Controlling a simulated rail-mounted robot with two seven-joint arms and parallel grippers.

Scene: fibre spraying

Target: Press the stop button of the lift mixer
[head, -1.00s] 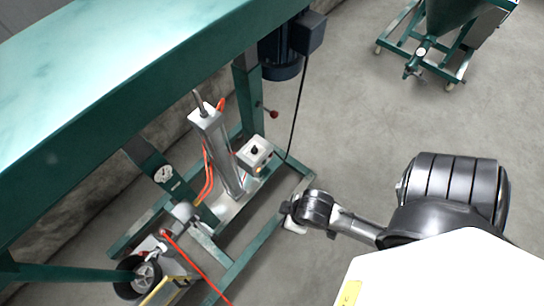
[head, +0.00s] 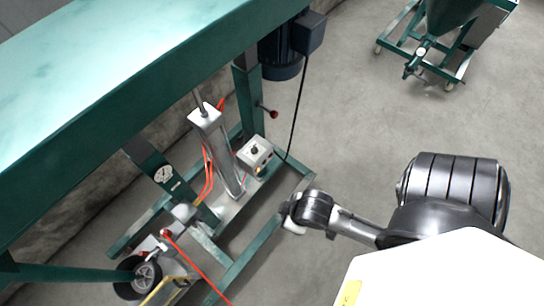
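The lift mixer is a green steel frame with a big pale green top (head: 130,85) filling the upper left of the head view. A small white control box (head: 255,155) with a black knob on top sits low on the frame, beside the upright silver cylinder (head: 222,150). Which part of the box is the stop button is too small to tell. My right gripper (head: 290,217) is to the lower right of the box, apart from it, over the frame's lower green rail. Its fingers are too small and turned to read. My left gripper is out of view.
A dark motor (head: 280,58) hangs under the top, with a black cable running down near the box. A red-knobbed lever (head: 273,114) sticks out from the green post. Red hoses and a wheel (head: 146,277) are at lower left. A green wheeled hopper (head: 450,25) stands at upper right; the floor between is clear.

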